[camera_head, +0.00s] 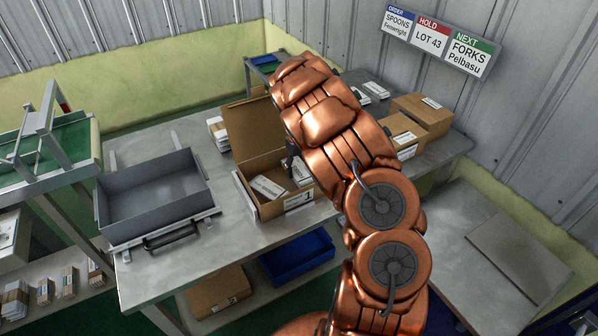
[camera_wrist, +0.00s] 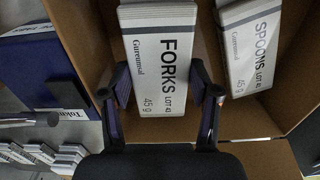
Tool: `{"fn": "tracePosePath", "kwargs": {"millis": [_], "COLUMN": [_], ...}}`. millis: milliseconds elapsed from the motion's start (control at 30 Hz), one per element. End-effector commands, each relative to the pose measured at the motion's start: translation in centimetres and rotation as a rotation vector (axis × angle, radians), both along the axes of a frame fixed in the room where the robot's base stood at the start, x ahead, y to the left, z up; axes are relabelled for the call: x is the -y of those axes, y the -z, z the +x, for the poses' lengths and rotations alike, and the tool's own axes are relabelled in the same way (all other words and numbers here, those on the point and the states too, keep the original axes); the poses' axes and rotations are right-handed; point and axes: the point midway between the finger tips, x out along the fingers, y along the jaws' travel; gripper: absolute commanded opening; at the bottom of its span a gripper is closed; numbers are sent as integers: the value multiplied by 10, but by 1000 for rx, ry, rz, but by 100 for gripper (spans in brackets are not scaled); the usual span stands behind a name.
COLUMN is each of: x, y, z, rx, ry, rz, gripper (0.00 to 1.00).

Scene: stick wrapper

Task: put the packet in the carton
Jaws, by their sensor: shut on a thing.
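In the wrist view the carton's brown wall (camera_wrist: 290,105) lies around and below the packet. A second white packet (camera_wrist: 252,45), labelled SPOONS, LOT 41, leans inside it. In the head view my arm hides part of the carton and most of my gripper.
A grey tray (camera_head: 118,215) is left of the carton, with bare table between. Closed cartons (camera_head: 425,115) stand to the right, behind my arm. A blue bin (camera_head: 300,262) is below the table front. Signs (camera_head: 432,35) on the wall read SPOONS, HOLD LOT 43 and FORKS.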

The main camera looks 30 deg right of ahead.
Motion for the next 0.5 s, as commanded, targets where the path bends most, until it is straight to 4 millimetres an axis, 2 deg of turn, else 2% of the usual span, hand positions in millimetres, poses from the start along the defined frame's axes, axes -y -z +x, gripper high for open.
{"fn": "tracePosePath", "kwargs": {"millis": [200, 500], "x": [0, 0], "y": [23, 27], "z": [0, 0], "rx": [0, 1], "ry": [0, 0], "rz": [-1, -1], "gripper": [27, 27]}}
